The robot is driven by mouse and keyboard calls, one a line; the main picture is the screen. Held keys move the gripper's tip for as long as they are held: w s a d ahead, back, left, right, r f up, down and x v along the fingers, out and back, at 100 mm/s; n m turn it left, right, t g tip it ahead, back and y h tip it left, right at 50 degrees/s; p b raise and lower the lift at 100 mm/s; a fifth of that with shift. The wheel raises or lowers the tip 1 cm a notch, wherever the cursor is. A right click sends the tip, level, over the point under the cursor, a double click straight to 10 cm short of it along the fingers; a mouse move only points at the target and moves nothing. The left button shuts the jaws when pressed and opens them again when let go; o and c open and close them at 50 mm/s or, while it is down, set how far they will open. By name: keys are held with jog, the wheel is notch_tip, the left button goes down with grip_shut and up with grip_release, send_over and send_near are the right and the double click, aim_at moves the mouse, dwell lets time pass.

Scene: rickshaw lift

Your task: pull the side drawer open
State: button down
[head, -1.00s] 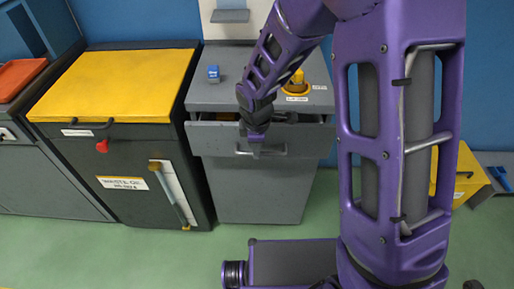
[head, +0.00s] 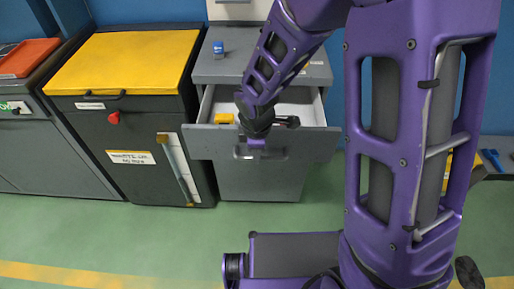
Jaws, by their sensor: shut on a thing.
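The side drawer (head: 308,145) is in the grey cabinet (head: 255,185) at the centre of the head view. It stands well out from the cabinet, and its pale inside shows. My gripper (head: 257,148) is at the middle of the drawer front, shut on the drawer's handle (head: 243,153). My wrist hides part of the handle and part of the drawer's inside. A small yellow thing (head: 224,118) lies in the drawer on the left.
A blue item (head: 218,48) stands on the cabinet top. To the left is a dark cabinet with a yellow lid (head: 125,62), a red knob and a handle. Farther left is an orange tray (head: 27,57). Green floor (head: 130,235) is clear in front.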

jog(key=shift+s, duration=0.5)
jog(key=c, duration=0.8)
grip_release()
jog(key=shift+c, duration=0.2)
jog(key=s+r+p, duration=0.3)
jog(key=r+p, duration=0.2)
jog(key=r, duration=1.2)
jog(key=shift+r+p, duration=0.15)
jog(key=shift+p, duration=0.15)
jog(key=shift+a, duration=0.1)
